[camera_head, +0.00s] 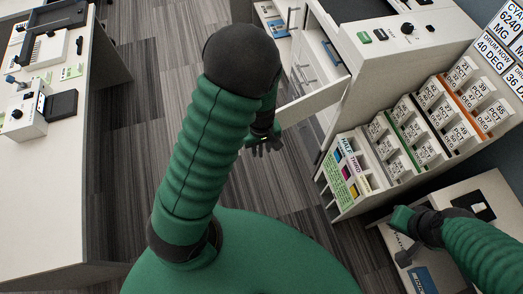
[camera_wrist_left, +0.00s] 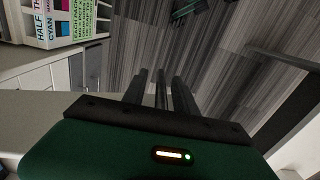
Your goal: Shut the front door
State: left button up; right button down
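The front door (camera_head: 314,104) is a pale panel standing swung out from the white cabinet (camera_head: 395,57) in the head view. My left gripper (camera_head: 265,149) is at the door's outer end, with its dark fingers pointing down; I cannot tell whether it touches the door. In the left wrist view its dark fingers (camera_wrist_left: 160,90) point away over the floor, with nothing visible held between them. Whether they count as open or shut is unclear. My right gripper (camera_head: 404,250) is low at the right, above a pale surface, its finger state unclear.
A rack of labelled trays (camera_head: 420,125) stands beside the cabinet. A white table (camera_head: 45,165) with devices runs along the left. A white unit (camera_head: 480,195) with a blue label lies under my right arm. Striped floor (camera_head: 135,120) is clear between the furniture.

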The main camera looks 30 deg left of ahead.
pick_arm(q)
jog(key=shift+a+f, duration=0.25)
jog(key=shift+f, duration=0.6)
jog(key=shift+d, duration=0.15)
jog(key=shift+d+r, duration=0.1)
jog(key=shift+d, duration=0.05)
jog(key=c, duration=0.5)
grip_shut()
